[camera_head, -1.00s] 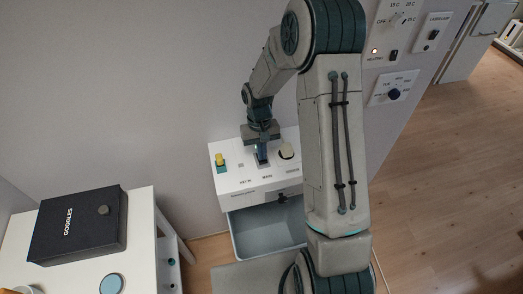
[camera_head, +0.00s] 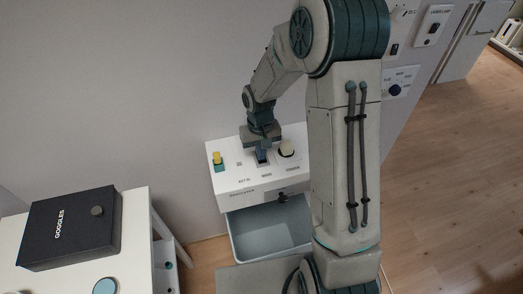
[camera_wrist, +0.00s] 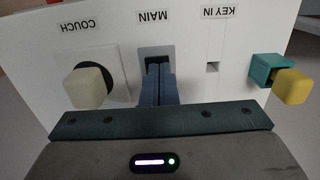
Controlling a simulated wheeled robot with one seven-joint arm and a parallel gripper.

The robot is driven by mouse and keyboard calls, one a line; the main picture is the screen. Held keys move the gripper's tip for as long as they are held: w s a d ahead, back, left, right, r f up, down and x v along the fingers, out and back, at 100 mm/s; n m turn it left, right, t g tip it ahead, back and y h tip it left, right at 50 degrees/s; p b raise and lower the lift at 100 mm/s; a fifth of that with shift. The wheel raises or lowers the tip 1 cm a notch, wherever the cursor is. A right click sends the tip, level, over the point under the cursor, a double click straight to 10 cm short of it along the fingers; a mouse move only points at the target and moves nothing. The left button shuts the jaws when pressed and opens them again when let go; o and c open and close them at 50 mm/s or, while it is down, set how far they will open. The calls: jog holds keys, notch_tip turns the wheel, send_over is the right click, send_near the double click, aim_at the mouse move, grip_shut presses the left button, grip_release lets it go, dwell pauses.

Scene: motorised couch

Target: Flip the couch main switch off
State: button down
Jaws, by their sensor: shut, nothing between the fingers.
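The main switch (camera_wrist: 157,54) sits in a grey recess on the white control box, under the MAIN label in the wrist view. My gripper (camera_wrist: 158,70) is shut, its two dark blue fingers together over the lower part of the switch and hiding much of it. Whether the fingertips touch it, and which way the switch is tipped, I cannot tell. In the head view my gripper (camera_head: 262,153) points down at the middle of the control box (camera_head: 235,184), above the MAIN label.
The cream couch knob (camera_wrist: 86,87) stands beside the switch. On the other side are the key-in slot (camera_wrist: 213,67) and a yellow key (camera_wrist: 291,86) in a teal holder. A black goggles case (camera_head: 72,228) rests on a white table.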

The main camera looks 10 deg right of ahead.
jog(key=shift+s+d+f, duration=0.1)
jog(key=shift+d+f, duration=0.05)
jog(key=shift+f, duration=0.25)
jog(key=shift+w+r, duration=0.15)
jog(key=shift+w, duration=0.6)
jog(key=shift+w+r, duration=0.3)
jog(key=shift+r, duration=0.05)
notch_tip(320, 180, up, 14)
jog(key=shift+f+b, duration=0.2)
jog(key=shift+b, duration=0.15)
